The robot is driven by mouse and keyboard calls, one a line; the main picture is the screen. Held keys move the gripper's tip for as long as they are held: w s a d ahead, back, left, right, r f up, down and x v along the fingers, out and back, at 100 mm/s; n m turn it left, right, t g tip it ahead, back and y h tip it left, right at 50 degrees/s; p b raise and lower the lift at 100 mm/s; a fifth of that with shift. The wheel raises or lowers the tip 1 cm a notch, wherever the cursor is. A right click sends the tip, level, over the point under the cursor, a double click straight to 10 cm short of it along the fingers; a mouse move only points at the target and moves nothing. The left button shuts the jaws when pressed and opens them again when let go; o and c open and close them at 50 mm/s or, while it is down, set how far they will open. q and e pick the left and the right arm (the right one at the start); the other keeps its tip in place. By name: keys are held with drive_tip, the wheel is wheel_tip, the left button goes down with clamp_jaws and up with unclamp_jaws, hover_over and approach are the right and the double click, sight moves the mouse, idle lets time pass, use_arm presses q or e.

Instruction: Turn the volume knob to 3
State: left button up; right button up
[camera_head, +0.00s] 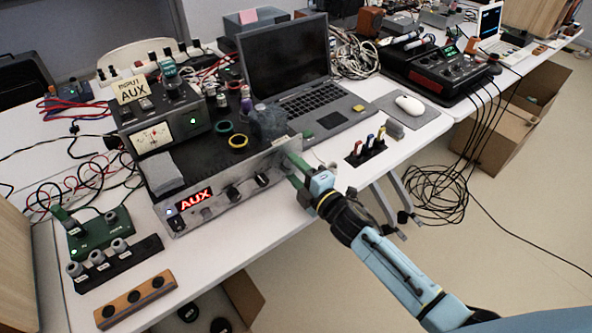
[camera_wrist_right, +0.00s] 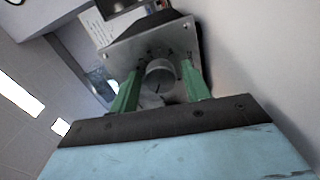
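A silver amplifier (camera_head: 215,215) with a red AUX display (camera_head: 194,200) sits at the table's front edge. Its front panel has dark knobs, among them one right of centre (camera_head: 262,180). My right gripper (camera_head: 291,173) is at the panel's right end, green fingers pointing at it. In the right wrist view, a round grey knob (camera_wrist_right: 160,73) on the metal panel (camera_wrist_right: 131,50) lies between the two open green fingers (camera_wrist_right: 160,82), with a gap visible on both sides. A short dark line shows on the knob; scale numbers are unreadable. My left gripper is not in view.
A meter box (camera_head: 160,131) and tape rolls stand on the amplifier. A laptop (camera_head: 290,70) is behind. Coloured plugs (camera_head: 368,145) lie right of the gripper. A green box (camera_head: 98,235) and a wooden strip (camera_head: 135,300) are at left.

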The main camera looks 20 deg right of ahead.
drive_tip(key=shift+o, duration=0.5)
drive_tip(key=shift+s, duration=0.2)
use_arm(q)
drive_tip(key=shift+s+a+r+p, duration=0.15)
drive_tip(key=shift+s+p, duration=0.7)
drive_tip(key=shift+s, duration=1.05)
use_arm(e)
drive_tip(key=v, duration=1.3)
